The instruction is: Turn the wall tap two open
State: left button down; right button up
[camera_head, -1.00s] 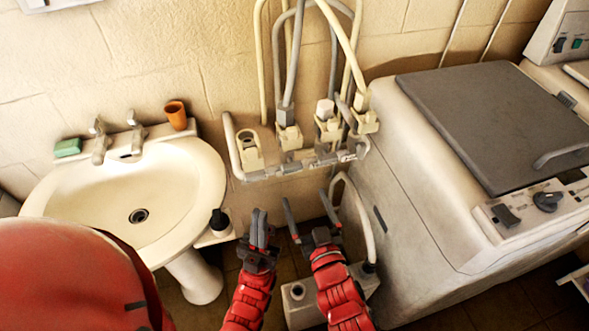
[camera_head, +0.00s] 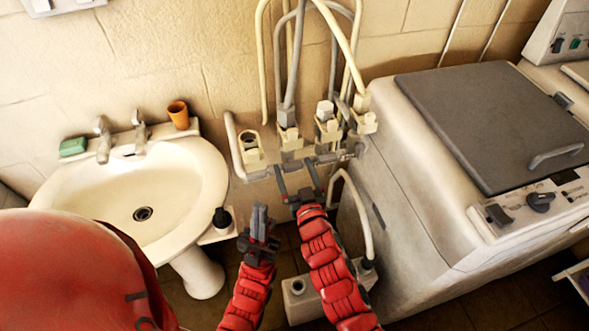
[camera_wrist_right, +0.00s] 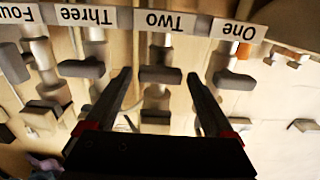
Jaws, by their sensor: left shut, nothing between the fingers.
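Wall tap two is the one under the upside-down label "Two" (camera_wrist_right: 171,22) in the right wrist view. Its dark, flat handle (camera_wrist_right: 160,74) lies crosswise in the gap between my right gripper's fingertips (camera_wrist_right: 159,77). The fingers are open, one on each side, with no clear contact visible. In the head view my right gripper (camera_head: 297,170) is at the lower edge of the tap row, open. The labels cannot be read there. My left gripper (camera_head: 258,222) is shut and empty, lower and left, away from the taps.
Handles of tap one (camera_wrist_right: 232,79) and tap three (camera_wrist_right: 81,68) flank the gripper closely. Hoses rise from the taps. A washbasin (camera_head: 170,190) stands left, with an orange cup (camera_head: 178,115) and green soap (camera_head: 73,146). A washing machine (camera_head: 405,190) stands close on the right.

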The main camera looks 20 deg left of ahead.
jog(key=c, duration=1.2)
jog(key=n+b, duration=0.2)
jog(key=n, duration=0.1)
jog(key=shift+a+f, duration=0.1)
jog(key=shift+f, duration=0.05)
jog(key=n+b, duration=0.3)
jog(key=n, duration=0.2)
jog(key=shift+s+a+n, duration=0.1)
jog(key=shift+s+n, duration=0.05)
jog(key=shift+n, duration=0.25)
jog(key=n+b, duration=0.2)
jog(key=n, duration=0.2)
jog(key=shift+n, duration=0.3)
jog(key=shift+f+n+b, duration=0.1)
jog(key=shift+n+b, duration=0.5)
jog(key=shift+n, duration=1.6)
